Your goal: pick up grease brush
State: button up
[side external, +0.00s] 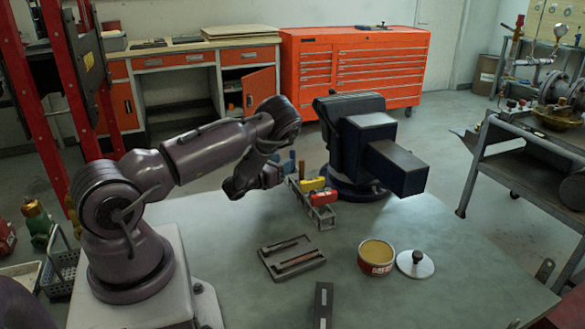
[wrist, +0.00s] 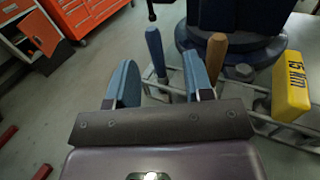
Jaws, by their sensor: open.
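An upright blue handle (wrist: 155,52) stands in the rack beyond the gap between the fingers. An upright wooden handle (wrist: 215,55) stands just right of the right finger. The lower ends of both handles are hidden, so I cannot tell which, if either, is the grease brush. A shallow tray (side external: 268,252) on the bench holds slim dark and brownish tools, too small to identify.
The rack (side external: 318,215) also holds a yellow block (side external: 312,184) and a red block (side external: 323,198). A large blue vise (side external: 372,150) stands close behind it. An open grease tin (side external: 377,268) and its lid (side external: 415,270) sit at the front right. Bench space (side external: 440,225) at right is clear.

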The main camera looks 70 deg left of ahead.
aim_at(293, 156)
jog(key=shift+a+x, duration=0.25)
jog(key=shift+x, duration=2.75)
jog(key=shift+s+f, duration=0.15)
jog(key=shift+f, duration=0.05)
jog(key=shift+c, duration=0.4)
grip_shut()
